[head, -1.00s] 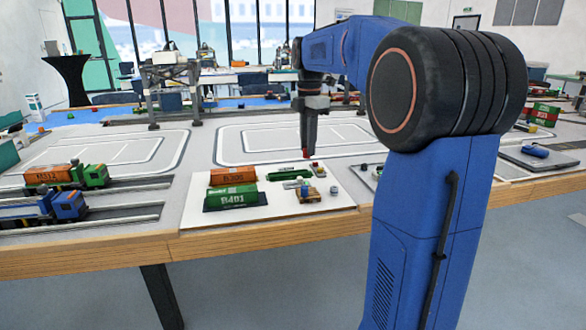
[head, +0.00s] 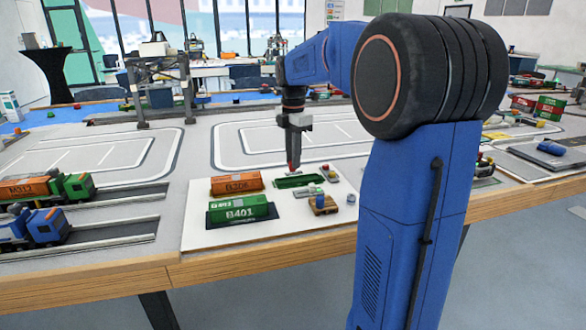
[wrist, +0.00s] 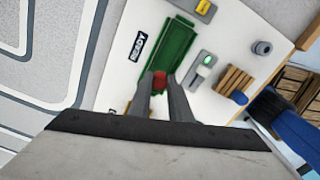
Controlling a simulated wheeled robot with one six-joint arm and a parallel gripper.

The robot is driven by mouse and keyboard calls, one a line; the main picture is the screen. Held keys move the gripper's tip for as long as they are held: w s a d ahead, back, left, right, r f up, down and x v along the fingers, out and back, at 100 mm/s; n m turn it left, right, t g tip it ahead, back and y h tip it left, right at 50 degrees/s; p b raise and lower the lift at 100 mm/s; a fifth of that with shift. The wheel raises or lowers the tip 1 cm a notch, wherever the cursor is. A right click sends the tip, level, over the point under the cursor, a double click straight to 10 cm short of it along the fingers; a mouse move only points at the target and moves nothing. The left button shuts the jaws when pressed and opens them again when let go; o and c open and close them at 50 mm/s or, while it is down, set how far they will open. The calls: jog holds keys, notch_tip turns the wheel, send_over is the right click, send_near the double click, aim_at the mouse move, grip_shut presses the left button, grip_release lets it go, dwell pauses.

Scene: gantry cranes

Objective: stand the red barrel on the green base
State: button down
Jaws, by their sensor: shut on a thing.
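My gripper (head: 292,160) points down and is shut on the red barrel (wrist: 160,78), which sits between the two fingertips in the wrist view. The barrel shows in the head view as a small red spot (head: 291,168) at the fingertips. The green base (head: 298,182) is a long, low green piece on the white board. In the wrist view the base (wrist: 179,45) runs from the top centre down behind the barrel and fingers, which hide its near end. The barrel appears over that near end; I cannot tell whether it touches the base.
Beside the base is a grey block with a lit green button (wrist: 207,60). A wooden pallet (head: 323,207) bears a blue barrel. An orange container (head: 236,184) and a green container (head: 240,208) stand to the left on the white board (head: 205,235).

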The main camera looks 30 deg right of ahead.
aim_at(293, 170)
jog(key=shift+f, duration=1.85)
jog(key=shift+f, duration=0.1)
jog(key=c, duration=1.6)
grip_release()
jog(key=shift+c, duration=0.2)
notch_tip(293, 170, up, 12)
jog(key=shift+r, duration=0.1)
jog(key=s+a+f+m+t, duration=0.1)
jog(key=s+a+f+m, duration=0.4)
jog(key=s, duration=0.5)
jog(key=s+a+f+m+t, duration=0.2)
jog(key=s+a+f+m, duration=0.2)
jog(key=s+f+m, duration=0.3)
jog(key=s+a+f+m+t, duration=0.1)
jog(key=s+a+f+m, duration=0.4)
jog(key=s, duration=0.8)
jog(key=shift+s+a+f+m+t, duration=0.3)
jog(key=shift+s+f+m+t, duration=0.1)
jog(key=shift+f+m, duration=0.35)
